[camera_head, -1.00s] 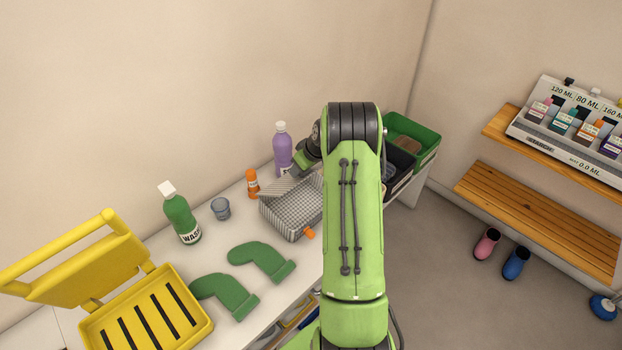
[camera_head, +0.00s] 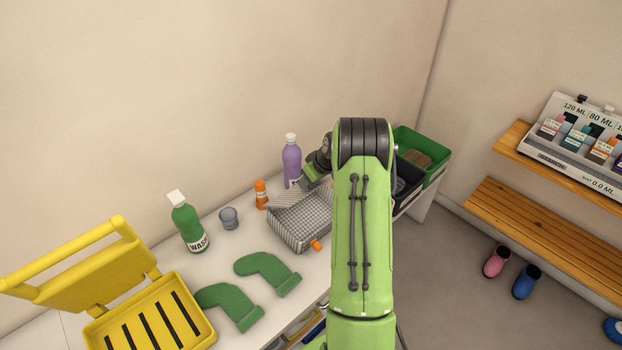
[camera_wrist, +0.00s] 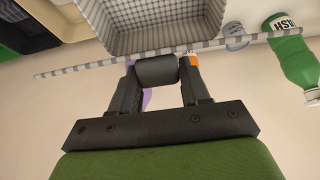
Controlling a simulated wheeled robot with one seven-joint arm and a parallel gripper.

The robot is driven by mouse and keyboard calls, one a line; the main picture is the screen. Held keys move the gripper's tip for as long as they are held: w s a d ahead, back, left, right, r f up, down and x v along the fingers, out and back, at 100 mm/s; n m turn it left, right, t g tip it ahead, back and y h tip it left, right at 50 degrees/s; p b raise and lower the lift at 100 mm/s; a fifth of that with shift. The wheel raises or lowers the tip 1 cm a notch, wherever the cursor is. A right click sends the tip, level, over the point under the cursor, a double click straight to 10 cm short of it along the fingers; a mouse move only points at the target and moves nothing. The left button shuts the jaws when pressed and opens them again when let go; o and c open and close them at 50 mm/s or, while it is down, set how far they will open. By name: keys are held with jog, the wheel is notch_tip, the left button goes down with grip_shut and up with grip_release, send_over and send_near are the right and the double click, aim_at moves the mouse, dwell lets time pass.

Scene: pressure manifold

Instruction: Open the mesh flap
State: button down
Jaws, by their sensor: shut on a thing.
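The grey mesh basket (camera_head: 303,226) stands on the white counter, and its inside shows in the wrist view (camera_wrist: 150,42). Its mesh flap (camera_head: 289,200) is raised at the back, away from the basket's front rim. In the wrist view the flap (camera_wrist: 85,69) is seen nearly edge-on as a thin striped band. My gripper (camera_head: 309,178) is at the flap's upper right edge. In the wrist view my gripper (camera_wrist: 157,72) is shut on a dark rounded piece at the flap, likely its handle. My arm hides the basket's right side in the head view.
A purple bottle (camera_head: 291,160) and orange bottle (camera_head: 261,194) stand close behind the flap. A grey cup (camera_head: 229,218), green wash bottle (camera_head: 188,224) and green gloves (camera_head: 267,272) lie left. Dark and green bins (camera_head: 432,171) stand right. The wall is close behind.

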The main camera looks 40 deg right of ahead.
jog(key=c, duration=0.6)
grip_release()
jog(key=b+v, duration=0.1)
jog(key=v, duration=1.4)
jog(key=shift+s+r, duration=0.15)
jog(key=shift+r, duration=0.25)
jog(key=shift+c, duration=0.3)
